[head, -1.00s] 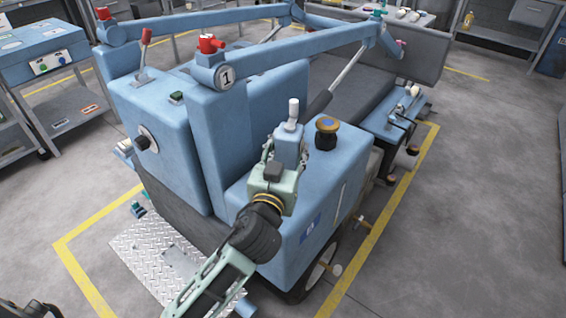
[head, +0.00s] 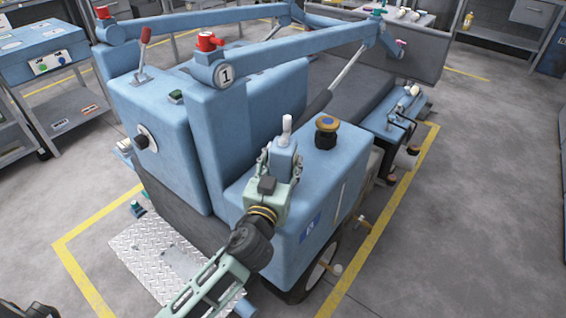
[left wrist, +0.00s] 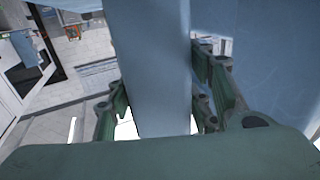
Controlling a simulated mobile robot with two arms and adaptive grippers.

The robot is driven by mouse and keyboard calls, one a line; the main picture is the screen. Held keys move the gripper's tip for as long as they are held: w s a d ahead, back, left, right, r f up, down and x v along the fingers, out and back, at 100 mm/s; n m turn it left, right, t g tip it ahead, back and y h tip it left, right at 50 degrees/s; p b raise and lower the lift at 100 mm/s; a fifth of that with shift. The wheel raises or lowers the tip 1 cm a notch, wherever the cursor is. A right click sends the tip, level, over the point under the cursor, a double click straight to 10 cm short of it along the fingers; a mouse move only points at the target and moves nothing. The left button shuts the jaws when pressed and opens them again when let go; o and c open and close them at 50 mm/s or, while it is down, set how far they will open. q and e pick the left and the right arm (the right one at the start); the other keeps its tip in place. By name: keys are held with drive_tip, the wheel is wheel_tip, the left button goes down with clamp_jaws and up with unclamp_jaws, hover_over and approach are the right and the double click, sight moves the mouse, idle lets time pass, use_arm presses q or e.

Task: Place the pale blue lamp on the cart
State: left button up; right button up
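A pale blue piece with a white tip, which looks like the lamp (head: 284,152), stands upright between the fingers of my left gripper (head: 281,165) in the head view. In the left wrist view the same pale blue body (left wrist: 158,75) runs between both fingers of the left gripper (left wrist: 163,108), which are closed around it. The gripper and lamp show in front of the blue machine (head: 262,100). A blue-topped unit with grey shelves (head: 75,100) at the upper left may be the cart; I cannot tell for sure. My right gripper is not in view.
The machine's arms with red knobs (head: 207,41) rise behind the gripper. An orange-and-blue knob (head: 327,125) stands just right of the lamp. Yellow floor lines (head: 365,270) surround the machine. Open grey floor (head: 480,200) lies to the right.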

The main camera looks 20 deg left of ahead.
use_arm(q)
drive_tip(key=shift+o, duration=1.2)
